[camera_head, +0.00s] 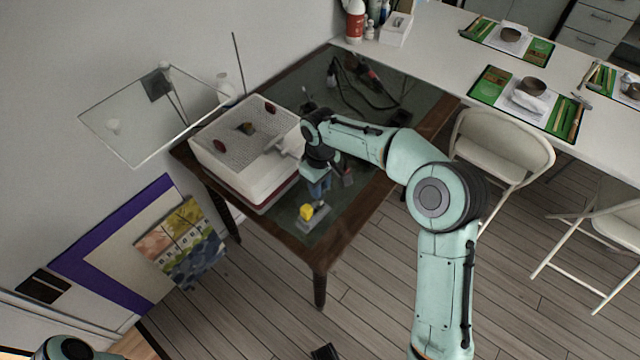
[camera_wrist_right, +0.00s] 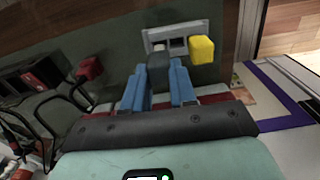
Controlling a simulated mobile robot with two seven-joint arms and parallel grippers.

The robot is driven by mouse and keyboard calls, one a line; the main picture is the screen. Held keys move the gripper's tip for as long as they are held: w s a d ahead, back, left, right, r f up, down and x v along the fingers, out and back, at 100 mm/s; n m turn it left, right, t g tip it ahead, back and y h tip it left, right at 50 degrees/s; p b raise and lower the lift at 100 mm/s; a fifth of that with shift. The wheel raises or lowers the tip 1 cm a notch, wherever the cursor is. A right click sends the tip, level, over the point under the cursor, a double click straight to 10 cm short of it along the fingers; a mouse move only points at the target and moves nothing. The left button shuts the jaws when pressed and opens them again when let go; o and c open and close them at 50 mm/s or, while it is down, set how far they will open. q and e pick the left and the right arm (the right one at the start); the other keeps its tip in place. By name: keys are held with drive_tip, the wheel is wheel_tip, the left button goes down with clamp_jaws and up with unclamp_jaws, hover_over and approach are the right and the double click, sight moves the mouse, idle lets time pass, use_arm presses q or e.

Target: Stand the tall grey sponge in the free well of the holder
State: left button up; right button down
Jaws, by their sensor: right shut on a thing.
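The grey holder (camera_head: 313,220) stands near the front corner of the dark table. A yellow sponge (camera_head: 306,211) stands in it; in the right wrist view the yellow sponge (camera_wrist_right: 202,49) is at the right end of the holder (camera_wrist_right: 158,34). My right gripper (camera_head: 318,188) is just behind and above the holder. In the right wrist view its blue fingers (camera_wrist_right: 160,85) are shut on the tall grey sponge (camera_wrist_right: 157,72). The sponge's top hides part of the holder, and I cannot tell whether its foot touches anything. My left gripper is out of view.
A white perforated box (camera_head: 240,165) stands left of my right gripper. Black cables (camera_head: 350,85) lie at the table's back.

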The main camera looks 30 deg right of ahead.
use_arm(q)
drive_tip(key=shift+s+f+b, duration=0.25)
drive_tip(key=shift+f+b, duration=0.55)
use_arm(e)
drive_tip(key=shift+f, duration=1.45)
drive_tip(key=c, duration=0.8)
unclamp_jaws()
drive_tip(key=shift+r+p, duration=2.55)
drive_tip(key=shift+r, duration=1.05)
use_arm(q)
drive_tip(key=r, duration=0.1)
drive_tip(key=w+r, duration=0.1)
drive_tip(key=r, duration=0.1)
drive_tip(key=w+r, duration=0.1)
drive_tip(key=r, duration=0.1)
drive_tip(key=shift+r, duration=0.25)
use_arm(e)
drive_tip(key=shift+f, duration=0.1)
